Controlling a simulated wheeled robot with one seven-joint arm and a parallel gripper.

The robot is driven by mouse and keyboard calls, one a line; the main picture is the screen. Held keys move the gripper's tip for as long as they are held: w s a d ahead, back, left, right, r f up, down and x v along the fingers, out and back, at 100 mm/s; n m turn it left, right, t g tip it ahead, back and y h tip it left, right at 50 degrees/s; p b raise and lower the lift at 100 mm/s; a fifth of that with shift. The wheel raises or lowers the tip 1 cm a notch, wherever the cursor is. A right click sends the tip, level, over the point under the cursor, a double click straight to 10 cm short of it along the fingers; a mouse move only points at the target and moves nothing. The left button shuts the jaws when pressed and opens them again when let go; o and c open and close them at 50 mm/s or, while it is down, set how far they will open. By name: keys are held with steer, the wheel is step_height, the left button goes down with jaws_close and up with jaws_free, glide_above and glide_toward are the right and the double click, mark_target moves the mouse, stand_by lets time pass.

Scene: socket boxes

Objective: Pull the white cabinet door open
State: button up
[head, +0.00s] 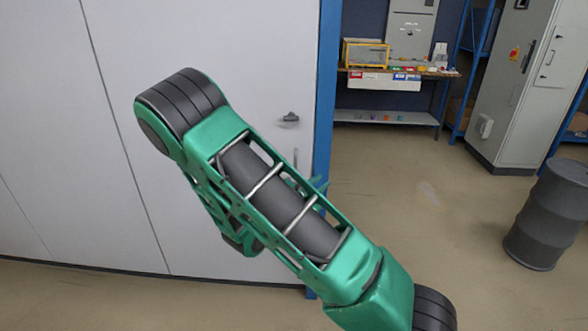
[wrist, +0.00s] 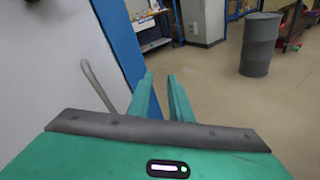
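The white cabinet door (head: 245,40) fills the left of the head view and appears closed. A pale bar handle (head: 296,158) shows near its right edge, its lower part hidden behind my arm. In the wrist view the curved grey handle (wrist: 98,88) stands out from the white door (wrist: 40,80). My gripper (wrist: 159,78) has two green fingers with a gap between them and nothing held. The handle is to the left of both fingers, not between them. In the head view my gripper is mostly hidden behind my arm; green tips (head: 318,186) show near the blue frame.
A dark latch (head: 289,118) sits above the handle. A blue post (head: 326,100) borders the door on the right. A grey barrel (head: 548,215) stands at the far right, and a workbench (head: 400,72) and grey cabinet (head: 510,85) stand behind. The floor between is clear.

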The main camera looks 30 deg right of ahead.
mark_target(295, 168)
steer(key=w+a+f+n+t+y, duration=0.1)
steer(key=w+a+n+t+y, duration=0.1)
steer(key=w+a+n+t, duration=0.45)
steer(key=shift+n+g, duration=0.55)
steer(key=shift+n, duration=0.3)
steer(key=x, duration=0.9)
steer(key=shift+w+a+f, duration=0.1)
steer(key=shift+w, duration=0.55)
